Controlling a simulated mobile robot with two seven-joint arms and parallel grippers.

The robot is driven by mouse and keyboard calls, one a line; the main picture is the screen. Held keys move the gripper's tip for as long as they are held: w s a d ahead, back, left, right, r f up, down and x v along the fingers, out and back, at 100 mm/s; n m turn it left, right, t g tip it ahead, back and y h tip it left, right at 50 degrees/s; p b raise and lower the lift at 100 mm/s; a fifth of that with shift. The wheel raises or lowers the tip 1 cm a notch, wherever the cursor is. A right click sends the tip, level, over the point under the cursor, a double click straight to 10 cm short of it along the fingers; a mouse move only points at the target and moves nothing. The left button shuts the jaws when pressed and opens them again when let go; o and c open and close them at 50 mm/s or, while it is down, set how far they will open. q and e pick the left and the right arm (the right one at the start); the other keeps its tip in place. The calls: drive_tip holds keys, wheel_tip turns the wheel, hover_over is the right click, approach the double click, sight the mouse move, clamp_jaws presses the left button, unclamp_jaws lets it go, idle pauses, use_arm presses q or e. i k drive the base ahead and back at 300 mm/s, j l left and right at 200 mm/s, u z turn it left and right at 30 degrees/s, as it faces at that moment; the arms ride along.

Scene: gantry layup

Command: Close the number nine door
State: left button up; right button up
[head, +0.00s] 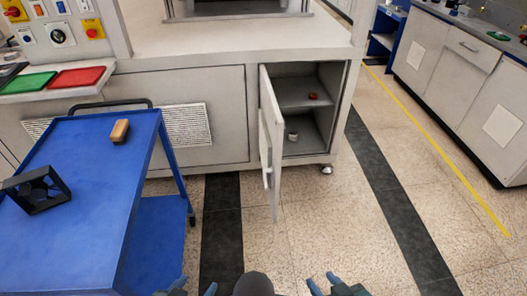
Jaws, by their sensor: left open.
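A narrow grey cabinet door (275,150) stands open at the right end of the machine's base, swung out toward me. No number can be read on it. A handle shows on its left face. My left gripper (196,285) is at the bottom edge, open and empty, apart from the door. My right gripper (321,281) is at the bottom right of centre, with its fingertips apart, empty and away from the door.
A blue cart (85,215) stands at the left, carrying a black open frame (38,190) and a tan-topped block (120,131). Grey cabinets (455,55) line the right side. Speckled floor (325,225) between me and the door is clear.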

sight(272, 127)
drive_tip(key=k+j+z, duration=0.3)
drive_tip(key=k+j, duration=0.5)
drive_tip(key=i+l+u, duration=0.1)
drive_tip(key=u, duration=0.25)
drive_tip(key=l+u, duration=0.1)
drive_tip(key=u, duration=0.25)
drive_tip(key=i+l+u, duration=0.1)
drive_tip(key=u, duration=0.3)
drive_tip(key=i+l+u, duration=0.15)
drive_tip(key=l, duration=0.2)
drive_tip(key=l+u, duration=0.1)
drive_tip(key=l, duration=0.3)
drive_tip(key=i+l+u, duration=0.15)
drive_tip(key=l, duration=0.9)
drive_tip(key=i, duration=0.05)
